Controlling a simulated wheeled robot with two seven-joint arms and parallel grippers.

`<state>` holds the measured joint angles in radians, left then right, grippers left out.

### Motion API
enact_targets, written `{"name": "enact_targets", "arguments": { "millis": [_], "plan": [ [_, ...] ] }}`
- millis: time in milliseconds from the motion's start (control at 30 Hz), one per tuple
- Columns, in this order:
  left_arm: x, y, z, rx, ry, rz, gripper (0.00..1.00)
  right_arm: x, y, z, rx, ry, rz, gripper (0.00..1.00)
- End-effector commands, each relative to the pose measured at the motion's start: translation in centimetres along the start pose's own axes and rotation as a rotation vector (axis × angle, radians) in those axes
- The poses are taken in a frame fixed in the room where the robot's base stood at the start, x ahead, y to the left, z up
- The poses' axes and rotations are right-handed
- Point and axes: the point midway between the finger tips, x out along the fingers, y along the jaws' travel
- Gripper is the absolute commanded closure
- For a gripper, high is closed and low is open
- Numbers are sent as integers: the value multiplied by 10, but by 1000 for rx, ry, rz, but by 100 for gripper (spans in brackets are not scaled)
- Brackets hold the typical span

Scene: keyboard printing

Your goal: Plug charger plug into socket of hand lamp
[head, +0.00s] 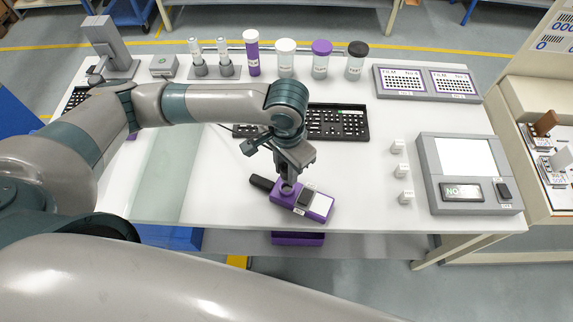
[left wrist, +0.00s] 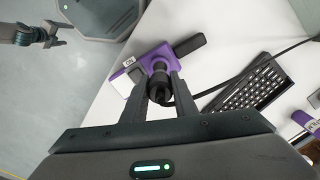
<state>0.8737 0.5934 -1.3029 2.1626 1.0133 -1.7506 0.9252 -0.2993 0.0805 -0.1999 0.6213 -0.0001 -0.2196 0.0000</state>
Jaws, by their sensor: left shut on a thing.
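The hand lamp (head: 322,207), a purple body with a dark handle at one end, lies near the table's front edge. It also shows in the left wrist view (left wrist: 144,64), with its dark handle toward the upper right. My left gripper (head: 287,184) points down over the lamp's handle-side half. In the left wrist view its fingers (left wrist: 160,92) are shut on the black charger plug (left wrist: 159,76). The plug is at the lamp's top face; its tip and the socket are hidden, so I cannot tell how deep it sits. My right gripper (left wrist: 50,36) appears open and empty, away from the lamp.
A black keyboard (head: 338,122) lies behind the lamp; a dark cable (left wrist: 240,80) runs past it. Several small white blocks (head: 404,197) and a grey device (head: 470,205) stand at right. Jars (head: 286,60) line the back. The table front between lamp and blocks is clear.

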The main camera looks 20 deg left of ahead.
Motion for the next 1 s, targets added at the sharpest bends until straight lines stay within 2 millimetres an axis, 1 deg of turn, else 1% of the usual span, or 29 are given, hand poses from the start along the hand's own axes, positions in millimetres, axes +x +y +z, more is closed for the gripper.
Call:
{"name": "enact_targets", "arguments": {
  "millis": [33,100,400,633,1000],
  "plan": [
    [6,0,0,0,-1,0,100,3,0,2,0,-2,0,25],
    [12,0,0,0,-1,0,100,4,0,2,0,-2,0,25],
    [32,0,0,0,0,1,100,10,0,3,0,-3,0,25],
    [38,0,0,0,1,0,100,11,0,3,0,-3,0,25],
    [39,0,0,0,1,0,100,11,0,3,0,-3,0,25]
  ]
}}
